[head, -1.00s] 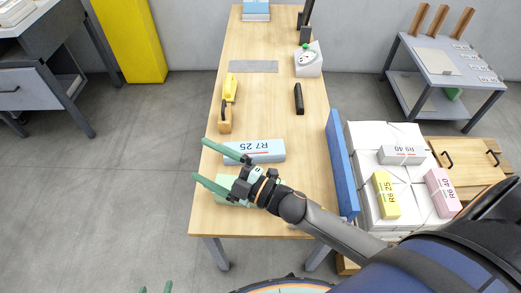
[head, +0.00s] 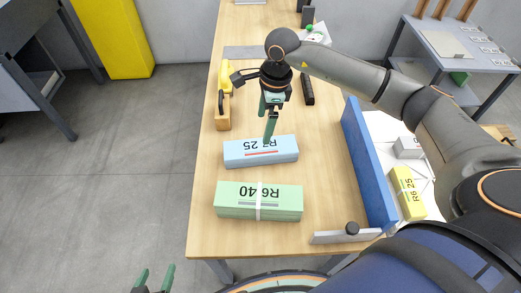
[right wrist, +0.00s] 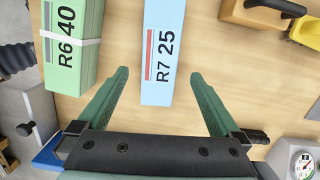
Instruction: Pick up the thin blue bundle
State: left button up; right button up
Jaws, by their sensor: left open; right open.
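The thin blue bundle (head: 260,151), marked R7 25, lies flat on the wooden table. It also shows in the right wrist view (right wrist: 162,75), its near end between my right gripper's fingers. My right gripper (head: 267,126) is open and points down just behind the bundle in the head view; in the right wrist view its fingers (right wrist: 155,92) are spread wide to either side of the bundle. Whether they touch it I cannot tell. My left gripper (head: 153,278) is open and empty at the bottom edge, off the table.
A green bundle (head: 259,201), marked R6 40, lies in front of the blue one. A wooden block with a black handle (head: 222,117) stands behind left. A blue upright board (head: 367,165) lines the table's right side. White stacks with a yellow bundle (head: 407,193) are beyond it.

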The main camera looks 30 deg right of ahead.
aim_at(260, 146)
jog(key=f, duration=0.4)
jog(key=a+f, duration=0.1)
jog(key=f, duration=0.1)
jog(key=shift+b, duration=0.3)
jog(key=f, duration=0.5)
jog(key=shift+w+f+b, duration=0.15)
jog(key=shift+w+b, duration=0.1)
jog(key=shift+b, duration=0.15)
grip_shut()
